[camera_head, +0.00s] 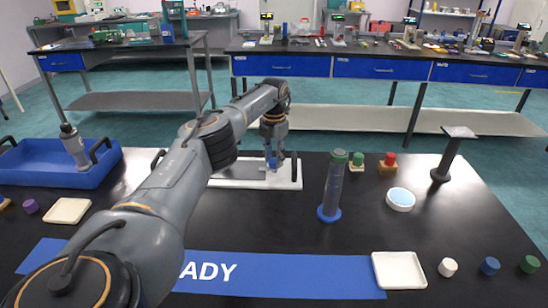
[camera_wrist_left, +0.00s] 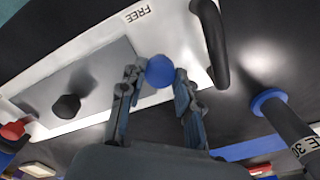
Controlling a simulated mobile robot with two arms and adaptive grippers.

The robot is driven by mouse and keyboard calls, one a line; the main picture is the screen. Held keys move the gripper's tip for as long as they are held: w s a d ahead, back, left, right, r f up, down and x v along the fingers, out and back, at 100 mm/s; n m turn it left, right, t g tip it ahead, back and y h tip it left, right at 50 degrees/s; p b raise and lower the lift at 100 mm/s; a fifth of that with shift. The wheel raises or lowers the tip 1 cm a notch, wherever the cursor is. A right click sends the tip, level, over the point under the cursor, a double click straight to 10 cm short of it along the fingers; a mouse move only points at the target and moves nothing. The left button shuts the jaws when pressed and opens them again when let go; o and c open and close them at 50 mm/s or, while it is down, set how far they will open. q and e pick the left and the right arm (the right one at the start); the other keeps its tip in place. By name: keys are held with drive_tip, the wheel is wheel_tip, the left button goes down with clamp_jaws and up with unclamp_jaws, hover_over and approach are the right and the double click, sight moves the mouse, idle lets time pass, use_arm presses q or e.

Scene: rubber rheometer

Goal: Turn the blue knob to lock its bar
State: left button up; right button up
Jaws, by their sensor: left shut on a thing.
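The blue knob (camera_head: 273,163) sits on a white fixture plate (camera_head: 282,183) with black handles at its ends, in the middle of the table. In the left wrist view the round blue knob (camera_wrist_left: 160,71) is between my left gripper's fingertips (camera_wrist_left: 158,78), on the white plate near the word FREE. My left gripper (camera_head: 273,148) reaches down to the plate from above and is shut on the knob. I cannot make out the knob's bar or which way it points. My right gripper is not in view.
A black handle (camera_wrist_left: 211,45) stands close to my left fingers. A clear cylinder with a green top (camera_head: 333,185) stands right of the plate. A blue tray (camera_head: 100,178) is at the left. A white dish (camera_head: 400,200) and small stoppers lie at the right.

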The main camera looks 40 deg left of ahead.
sight(274, 160)
use_arm(q)
drive_tip(key=shift+m, duration=0.5)
drive_tip(key=o, duration=1.2)
drive_tip(key=shift+c, duration=0.2)
wheel_tip(274, 160, up, 12)
drive_tip(key=shift+r, duration=0.1)
